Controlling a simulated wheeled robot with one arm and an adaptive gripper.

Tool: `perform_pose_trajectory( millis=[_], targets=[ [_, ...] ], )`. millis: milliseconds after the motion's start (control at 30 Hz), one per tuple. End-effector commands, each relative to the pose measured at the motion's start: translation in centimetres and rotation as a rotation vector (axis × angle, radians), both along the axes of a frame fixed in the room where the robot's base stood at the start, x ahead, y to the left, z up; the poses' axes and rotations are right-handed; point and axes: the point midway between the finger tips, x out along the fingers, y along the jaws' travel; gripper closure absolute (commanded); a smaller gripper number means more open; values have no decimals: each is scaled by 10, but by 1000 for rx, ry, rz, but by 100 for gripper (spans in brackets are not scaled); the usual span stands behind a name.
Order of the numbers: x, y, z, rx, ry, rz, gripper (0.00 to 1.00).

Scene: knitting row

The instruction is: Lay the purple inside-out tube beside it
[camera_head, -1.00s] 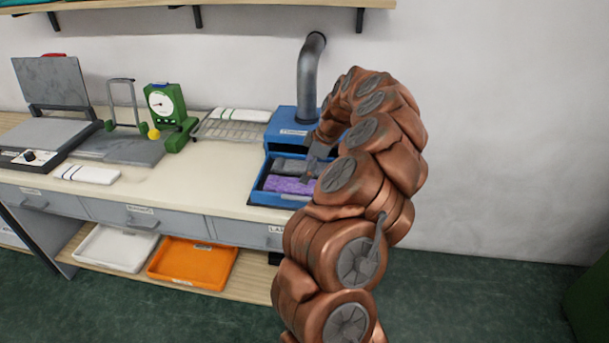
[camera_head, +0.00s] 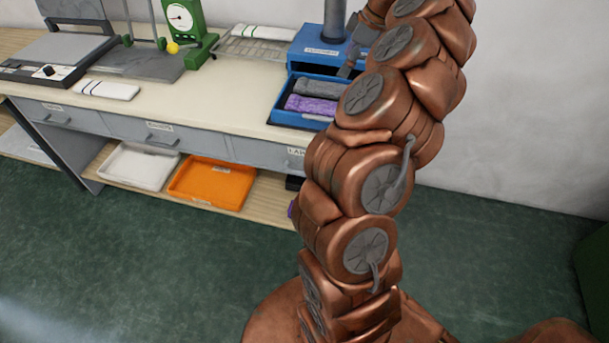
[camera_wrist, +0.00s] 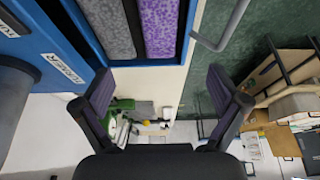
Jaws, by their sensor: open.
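The purple tube (camera_head: 308,105) lies flat in the blue tray (camera_head: 275,118) at the front of the blue box, alongside a grey tube (camera_head: 317,88). The wrist view also shows the purple tube (camera_wrist: 160,28) and the grey tube (camera_wrist: 108,28) side by side, lengthwise, with a small gap between them. My gripper (camera_wrist: 160,92) is open, with nothing between its fingers, and is clear of both tubes. In the head view only a grey part of it shows above the tray, mostly hidden by my arm.
The blue box (camera_head: 318,52) carries a grey pipe. A wire rack (camera_head: 250,47) with a white striped piece, a green gauge (camera_head: 185,22) and a press (camera_head: 55,55) stand left. Below are a white tray (camera_head: 140,165) and an orange tray (camera_head: 213,183). Bare bench lies left of the blue tray.

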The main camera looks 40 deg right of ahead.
Motion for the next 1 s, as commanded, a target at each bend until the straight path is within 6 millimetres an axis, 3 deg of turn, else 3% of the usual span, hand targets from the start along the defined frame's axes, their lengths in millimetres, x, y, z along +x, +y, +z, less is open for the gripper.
perform_pose_trajectory(
  millis=[167,333,467,600,700,833,1000],
  targets=[
    [19,48,21,17,0,36,3],
    [33,135,47,40,30,76,3],
    [26,205,61,44,77,88,3],
    [2,273,65,38,146,75,3],
    [-24,314,63,22,197,47,3],
    [-66,355,50,-10,276,-15,3],
    [-127,388,26,-62,370,-145,3]
  ],
)
